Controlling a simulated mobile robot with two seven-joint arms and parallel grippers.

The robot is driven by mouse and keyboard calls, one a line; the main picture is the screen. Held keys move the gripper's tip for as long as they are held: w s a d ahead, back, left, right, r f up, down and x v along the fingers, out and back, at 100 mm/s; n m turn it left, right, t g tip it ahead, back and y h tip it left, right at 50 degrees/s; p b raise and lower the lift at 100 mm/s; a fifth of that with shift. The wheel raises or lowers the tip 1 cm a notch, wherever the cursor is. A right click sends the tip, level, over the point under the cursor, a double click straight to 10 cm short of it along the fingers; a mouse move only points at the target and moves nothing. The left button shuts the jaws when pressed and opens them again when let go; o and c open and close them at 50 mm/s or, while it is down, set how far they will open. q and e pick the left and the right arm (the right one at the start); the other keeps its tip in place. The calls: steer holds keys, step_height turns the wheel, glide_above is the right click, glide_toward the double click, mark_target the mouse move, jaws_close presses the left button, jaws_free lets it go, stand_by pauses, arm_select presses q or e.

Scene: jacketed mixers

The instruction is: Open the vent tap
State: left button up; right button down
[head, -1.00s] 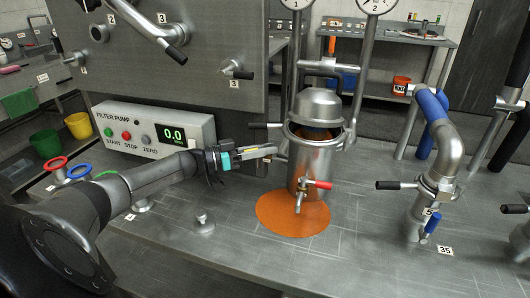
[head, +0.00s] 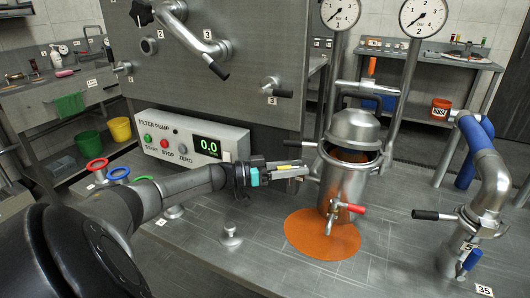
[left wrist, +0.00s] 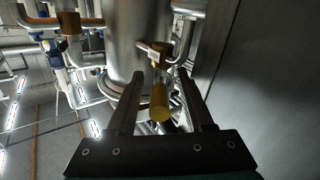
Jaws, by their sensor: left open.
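My left gripper (head: 303,171) is open at the left side of a steel vessel (head: 343,185) with a raised domed lid. In the left wrist view its two fingers (left wrist: 160,80) stand on either side of a small brass tap (left wrist: 159,102) with a pale tag, in front of a steel cylinder (left wrist: 138,35). Whether the fingers touch the tap cannot be told. In the head view this tap is not clear behind the gripper. A red-handled tap (head: 350,208) sits low on the vessel's front. I cannot tell which tap is the vent. My right gripper is not in view.
An orange patch (head: 322,240) lies under the vessel on the steel bench. The filter pump box (head: 190,140) is behind my left arm. A bent pipe (head: 490,165) with a black handle stands at the right. Two gauges (head: 424,16) rise behind the vessel.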

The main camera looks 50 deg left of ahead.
arm_select(q)
steer(key=p+v, duration=0.2)
steer(key=v, duration=1.2)
steer(key=shift+s+p, duration=0.2)
steer(key=shift+p, duration=0.1)
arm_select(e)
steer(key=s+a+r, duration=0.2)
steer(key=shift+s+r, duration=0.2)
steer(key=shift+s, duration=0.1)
arm_select(q)
steer(key=shift+c, duration=0.3)
